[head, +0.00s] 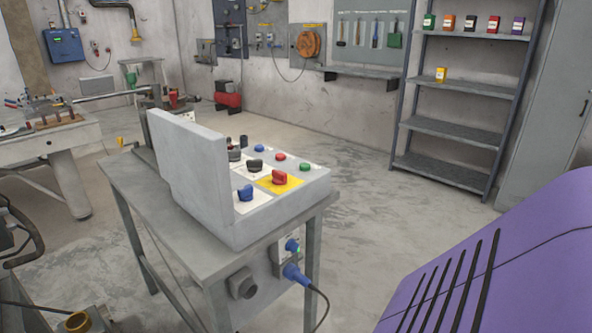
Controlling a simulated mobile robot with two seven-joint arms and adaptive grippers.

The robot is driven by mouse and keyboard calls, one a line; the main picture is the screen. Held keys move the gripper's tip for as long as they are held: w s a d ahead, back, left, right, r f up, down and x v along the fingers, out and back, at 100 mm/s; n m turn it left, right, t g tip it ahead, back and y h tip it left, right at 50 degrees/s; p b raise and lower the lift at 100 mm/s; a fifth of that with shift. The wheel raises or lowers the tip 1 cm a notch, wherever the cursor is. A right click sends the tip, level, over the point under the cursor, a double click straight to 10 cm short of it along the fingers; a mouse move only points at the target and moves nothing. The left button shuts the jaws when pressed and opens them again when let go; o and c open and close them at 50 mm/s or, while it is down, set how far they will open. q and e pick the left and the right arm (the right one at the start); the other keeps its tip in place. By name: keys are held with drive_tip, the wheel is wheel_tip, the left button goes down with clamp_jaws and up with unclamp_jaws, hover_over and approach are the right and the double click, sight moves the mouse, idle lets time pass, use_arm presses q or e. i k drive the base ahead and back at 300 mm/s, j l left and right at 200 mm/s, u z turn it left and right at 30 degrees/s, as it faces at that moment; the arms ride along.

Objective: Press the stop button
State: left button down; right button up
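A grey control box (248,225) with a raised back panel stands on a grey metal table (183,232). Its sloped top carries a red knob on a yellow plate (279,177), a small red button (281,157), a blue button (259,148) and a green button (304,167). A blue knob (245,193) and a black knob (255,165) sit on white plates. No label is readable, so I cannot tell which red control is the stop button. The raised panel partly hides the far left controls. Neither gripper is in view.
A blue plug with a black cable (295,273) hangs from the table's side. A workbench (45,145) with tools stands at the left. A metal shelf (455,130) with small coloured boxes stands at the back right. The floor (370,195) between table and shelf is clear.

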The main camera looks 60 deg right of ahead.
sight(280, 157)
drive_tip(key=z, duration=1.3)
